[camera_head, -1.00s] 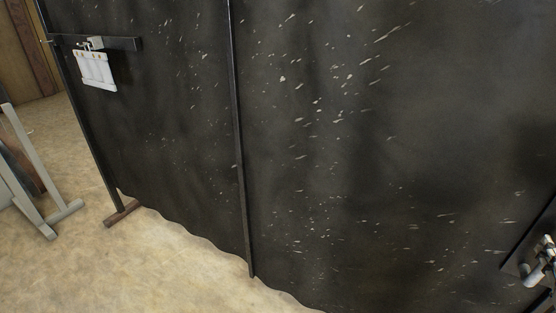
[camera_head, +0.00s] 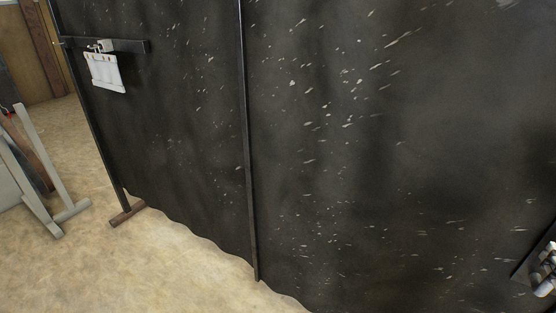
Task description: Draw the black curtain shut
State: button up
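The black curtain (camera_head: 340,150) fills most of the view, dark with pale flecks and a wavy lower hem just above the floor. It spans from the post at the left to the right edge of the picture, where it runs out of view. A thin dark upright bar (camera_head: 247,150) stands against it left of the middle. My gripper is not in view, so its state is hidden.
A dark post with a brown foot (camera_head: 128,213) stands at the curtain's left end. A white tag (camera_head: 107,72) hangs from a short dark arm there. A grey trestle (camera_head: 48,180) stands at the left. Metal fittings (camera_head: 546,272) show at the lower right. Tan floor is clear at lower left.

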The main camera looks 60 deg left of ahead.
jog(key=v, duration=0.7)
jog(key=shift+b, duration=0.4)
dwell(0.5)
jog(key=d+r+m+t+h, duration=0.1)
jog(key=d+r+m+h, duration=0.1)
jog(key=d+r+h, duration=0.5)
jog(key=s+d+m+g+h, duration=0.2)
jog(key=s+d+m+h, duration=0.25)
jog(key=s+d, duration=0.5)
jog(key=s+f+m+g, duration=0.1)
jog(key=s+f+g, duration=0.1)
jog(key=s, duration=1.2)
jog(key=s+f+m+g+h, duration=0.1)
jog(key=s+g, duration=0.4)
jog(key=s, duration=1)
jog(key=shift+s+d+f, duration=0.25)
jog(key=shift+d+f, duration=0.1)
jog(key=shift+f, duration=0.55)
